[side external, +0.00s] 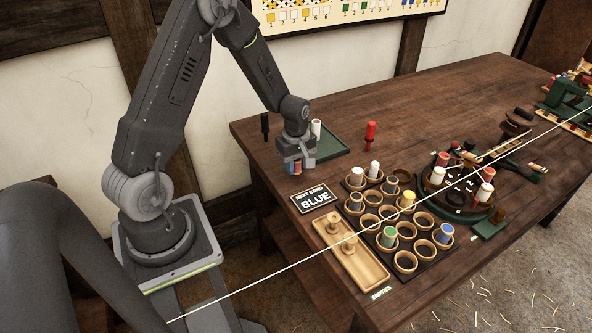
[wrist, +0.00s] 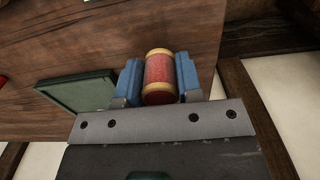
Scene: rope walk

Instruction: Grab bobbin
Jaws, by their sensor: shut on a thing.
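My gripper (side external: 296,165) is over the near-left part of the table, beside the green tray. In the wrist view its blue jaws (wrist: 158,82) are shut on a red bobbin (wrist: 160,75) with tan rims, one jaw on each side. In the side view only a little of the red bobbin (side external: 296,169) shows between the fingers. I cannot tell there whether it touches the table. Other bobbins stand in the rack of round wooden cups (side external: 371,221), among them a green one (side external: 388,236), a blue one (side external: 444,233) and a yellow one (side external: 407,199).
A sign reading "NEXT CORD BLUE" (side external: 314,198) lies close to my gripper. A wooden tray (side external: 367,270) holds two bare bobbins. A round carrier (side external: 436,197) stands right of the rack. A pale cord (side external: 290,266) crosses the view.

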